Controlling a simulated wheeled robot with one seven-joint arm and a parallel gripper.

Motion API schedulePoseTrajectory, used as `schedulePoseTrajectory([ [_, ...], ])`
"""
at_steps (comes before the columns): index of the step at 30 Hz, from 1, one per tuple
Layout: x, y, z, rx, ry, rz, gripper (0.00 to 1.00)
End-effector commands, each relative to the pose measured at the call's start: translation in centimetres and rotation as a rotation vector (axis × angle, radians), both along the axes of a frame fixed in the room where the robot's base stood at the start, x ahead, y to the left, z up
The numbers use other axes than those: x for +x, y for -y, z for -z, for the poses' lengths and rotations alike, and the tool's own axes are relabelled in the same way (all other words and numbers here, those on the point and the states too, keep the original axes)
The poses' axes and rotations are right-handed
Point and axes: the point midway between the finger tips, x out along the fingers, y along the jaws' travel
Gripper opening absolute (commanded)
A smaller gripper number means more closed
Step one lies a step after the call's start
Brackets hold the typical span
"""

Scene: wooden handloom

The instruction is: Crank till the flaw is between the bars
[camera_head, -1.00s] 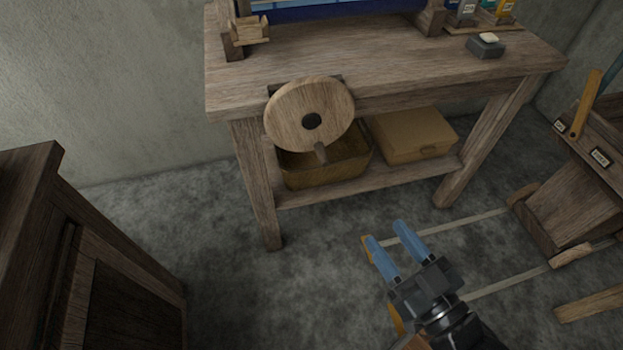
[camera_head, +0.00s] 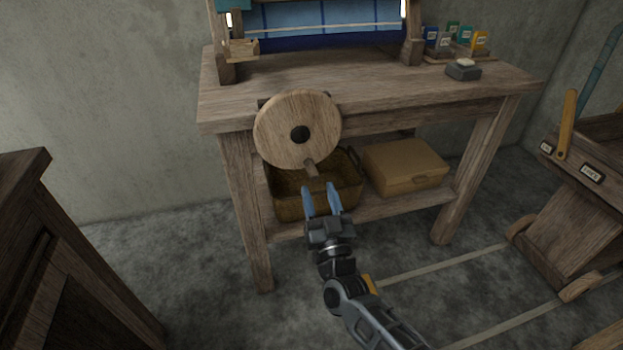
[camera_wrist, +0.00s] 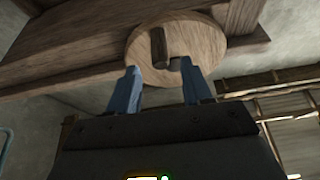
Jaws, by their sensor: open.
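The crank is a round wooden disc (camera_head: 297,122) with a dark hub on the front of the wooden table. In the wrist view the disc (camera_wrist: 205,45) and the peg (camera_wrist: 159,46) show above and between my fingers. My gripper (camera_head: 321,190) is open, with blue fingers pointing up at the peg, just below it and apart from it. Blue cloth (camera_head: 325,18) is on the frame on the table, cut off by the picture's top. No flaw or pair of bars is clearly visible.
A basket (camera_head: 345,190) and a closed box (camera_head: 404,166) sit on the table's lower shelf, behind my gripper. A wooden cabinet (camera_head: 70,270) is at left and a wooden stand with a yellow lever (camera_head: 567,125) at right. The floor between is clear.

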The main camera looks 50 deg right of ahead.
Motion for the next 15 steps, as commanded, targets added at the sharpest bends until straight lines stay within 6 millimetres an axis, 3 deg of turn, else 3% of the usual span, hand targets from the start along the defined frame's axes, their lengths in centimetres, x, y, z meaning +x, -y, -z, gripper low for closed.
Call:
schedulePoseTrajectory([
  [9,3.4,2.3,-1.7,0.000,0.000,-0.001,0.49],
  [15,4.1,2.9,-2.0,0.001,-0.001,-0.002,0.49],
])
